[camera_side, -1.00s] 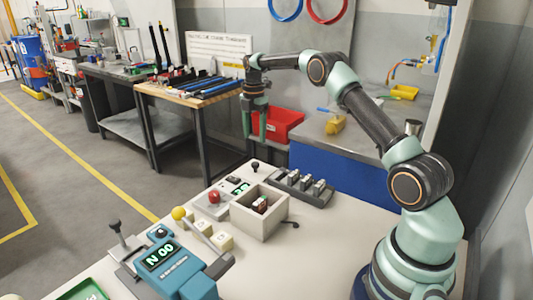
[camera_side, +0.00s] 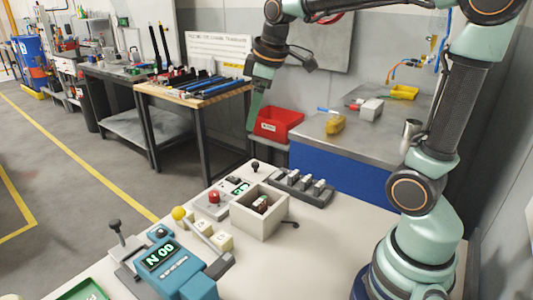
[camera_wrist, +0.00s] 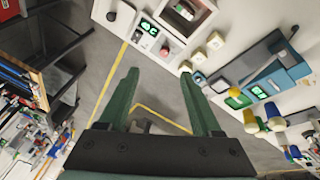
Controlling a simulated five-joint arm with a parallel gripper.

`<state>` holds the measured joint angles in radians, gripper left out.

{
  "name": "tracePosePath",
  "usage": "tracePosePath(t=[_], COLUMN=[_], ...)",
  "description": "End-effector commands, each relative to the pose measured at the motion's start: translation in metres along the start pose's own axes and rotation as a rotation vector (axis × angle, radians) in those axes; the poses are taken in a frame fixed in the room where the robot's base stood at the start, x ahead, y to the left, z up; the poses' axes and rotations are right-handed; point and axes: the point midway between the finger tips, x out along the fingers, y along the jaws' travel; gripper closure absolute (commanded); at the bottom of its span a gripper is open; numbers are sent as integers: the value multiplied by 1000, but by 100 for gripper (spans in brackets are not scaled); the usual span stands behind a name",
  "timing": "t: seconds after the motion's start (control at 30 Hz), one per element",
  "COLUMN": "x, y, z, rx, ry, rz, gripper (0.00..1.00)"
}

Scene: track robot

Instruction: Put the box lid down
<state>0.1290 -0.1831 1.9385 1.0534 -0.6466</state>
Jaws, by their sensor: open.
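An open-topped pale box (camera_side: 244,220) stands on the white table, with a small dark and pale item (camera_side: 260,204) inside it. The box also shows at the top of the wrist view (camera_wrist: 207,16). No separate lid can be made out; a dark lever (camera_side: 291,223) sits at the box's right side. My gripper (camera_side: 254,122) hangs in the air beyond the table's far edge, well above and apart from the box. In the wrist view its two green fingers (camera_wrist: 160,75) are apart, with nothing between them.
On the table are a teal display unit (camera_side: 174,262), a red button (camera_side: 214,197), a yellow-knobbed lever (camera_side: 179,213) and a switch strip (camera_side: 303,186). A red bin (camera_side: 279,124) and a metal-topped bench (camera_side: 345,145) stand behind. The table's front right is clear.

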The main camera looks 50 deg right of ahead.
Motion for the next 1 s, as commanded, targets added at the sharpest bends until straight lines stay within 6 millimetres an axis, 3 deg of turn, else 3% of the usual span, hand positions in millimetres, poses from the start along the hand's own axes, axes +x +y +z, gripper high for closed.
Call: tracePosePath(t=[0.2, 0.4, 0.6, 1.0], x=[-10, -4, 1, 1], y=[-56, -88, -97, -97], z=[35, 59, 67, 68], rx=[273, 459, 527, 528], ry=[93, 152, 170, 169], rz=[18, 8, 1, 1], gripper=[34, 34, 34, 34])
